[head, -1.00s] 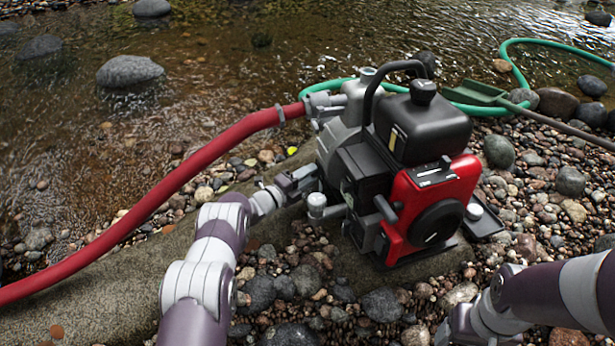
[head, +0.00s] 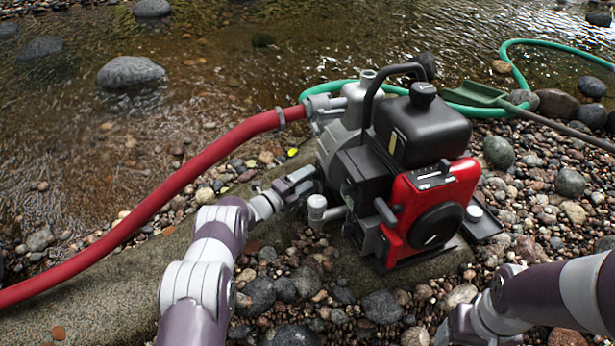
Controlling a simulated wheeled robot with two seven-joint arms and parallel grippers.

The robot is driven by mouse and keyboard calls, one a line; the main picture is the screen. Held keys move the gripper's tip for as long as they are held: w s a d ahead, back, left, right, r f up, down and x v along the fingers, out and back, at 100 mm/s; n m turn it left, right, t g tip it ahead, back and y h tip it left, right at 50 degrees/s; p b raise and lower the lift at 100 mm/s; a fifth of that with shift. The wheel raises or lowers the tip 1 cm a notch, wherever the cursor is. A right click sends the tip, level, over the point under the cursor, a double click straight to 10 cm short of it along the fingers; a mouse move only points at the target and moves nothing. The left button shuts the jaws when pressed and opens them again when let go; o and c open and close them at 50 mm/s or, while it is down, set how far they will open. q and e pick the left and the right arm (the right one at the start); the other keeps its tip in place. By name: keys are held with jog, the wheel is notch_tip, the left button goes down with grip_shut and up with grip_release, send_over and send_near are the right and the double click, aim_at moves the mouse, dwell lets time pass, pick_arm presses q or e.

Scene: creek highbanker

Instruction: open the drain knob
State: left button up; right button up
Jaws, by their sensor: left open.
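I cannot single out the drain knob for sure. A short grey capped fitting (head: 318,208) sticks out low on the pump's left side. My left gripper (head: 308,180) is open at the pump's lower left side, just above and left of that fitting. Its fingertips are close against the pump body, and I cannot tell whether they touch it or surround a knob. The gripper hides part of the pump there.
A red hose (head: 165,200) runs from the pump's upper left to the left edge, behind my left arm. A green hose (head: 540,42) curves behind the pump. A green shovel (head: 475,93) lies at the right. Stones and a flat slab (head: 90,300) surround the pump; water lies beyond.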

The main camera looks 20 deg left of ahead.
pick_arm(q)
jog(key=s+a+p, duration=0.1)
jog(key=s, duration=0.1)
jog(key=s+a+r+p, duration=0.1)
jog(key=s+p, duration=0.1)
jog(key=shift+a+p, duration=0.3)
jog(key=shift+a, duration=0.05)
jog(key=p+v, duration=0.1)
jog(key=v, duration=0.1)
jog(key=p+v, duration=0.1)
jog(key=v, duration=0.1)
jog(key=f+p+v, duration=0.1)
jog(key=v, duration=0.1)
jog(key=shift+s+a, duration=0.1)
jog(key=shift+s, duration=0.1)
jog(key=shift+s+a+f, duration=0.1)
jog(key=shift+s, duration=0.05)
